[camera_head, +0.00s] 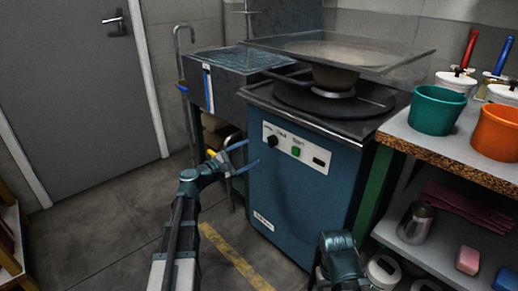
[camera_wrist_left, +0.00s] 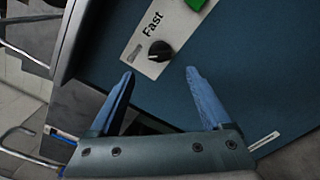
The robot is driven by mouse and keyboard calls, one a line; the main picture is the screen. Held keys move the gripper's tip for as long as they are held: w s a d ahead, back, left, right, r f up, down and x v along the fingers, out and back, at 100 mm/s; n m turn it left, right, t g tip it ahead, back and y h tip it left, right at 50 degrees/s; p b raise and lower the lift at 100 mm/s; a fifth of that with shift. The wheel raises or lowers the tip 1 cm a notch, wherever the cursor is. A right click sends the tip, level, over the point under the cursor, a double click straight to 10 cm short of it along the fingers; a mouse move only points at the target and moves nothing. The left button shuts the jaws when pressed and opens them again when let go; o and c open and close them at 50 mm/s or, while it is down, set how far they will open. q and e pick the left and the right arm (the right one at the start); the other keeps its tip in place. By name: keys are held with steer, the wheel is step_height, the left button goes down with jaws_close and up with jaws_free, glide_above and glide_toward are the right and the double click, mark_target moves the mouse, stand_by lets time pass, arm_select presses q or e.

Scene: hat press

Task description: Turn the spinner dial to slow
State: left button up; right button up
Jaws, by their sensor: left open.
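The spinner dial (camera_head: 273,141) is a black round knob on the white control panel (camera_head: 316,158), on the front of the blue machine (camera_head: 300,205). In the left wrist view the dial (camera_wrist_left: 160,51) sits beside the printed word "Fast" (camera_wrist_left: 152,23); its exact setting is hard to read. My left gripper (camera_head: 252,152) is open and empty, just left of the panel. In the left wrist view my left gripper (camera_wrist_left: 159,73) has its two blue fingers spread, with the dial centred just beyond the fingertips and apart from them. My right gripper does not show.
A green button (camera_head: 295,151) sits right of the dial. A shelf unit (camera_head: 456,153) with teal (camera_head: 436,112) and orange buckets (camera_head: 497,133) stands at the right. A sink (camera_head: 236,65) is behind at left. The floor left of the machine is mostly clear.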

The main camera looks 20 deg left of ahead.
arm_select(q)
steer(key=shift+v, duration=2.65)
steer(key=s+d+f+m+g+y+p, duration=0.1)
steer(key=s+d+f+m+g, duration=0.35)
steer(key=d, duration=0.35)
steer(key=s+d+f+m+g+p, duration=0.2)
steer(key=s+d+f+m+g, duration=0.3)
steer(key=d, duration=0.4)
steer(key=s+d+f+m+g+y+p, duration=0.1)
steer(key=s+d+f+m+g, duration=0.25)
steer(key=d+m, duration=0.35)
steer(key=s+f+m+g+y+p, duration=0.1)
steer(key=s+m+g+y+p, duration=0.2)
steer(key=s+m+y, duration=0.7)
step_height(320, 180, up, 37)
steer(key=s+n+h+p, duration=0.1)
steer(key=n+p, duration=0.1)
steer(key=p, duration=3.6)
steer(key=shift+s+h, duration=0.4)
steer(key=shift+d+n, duration=0.1)
steer(key=shift+n, duration=0.15)
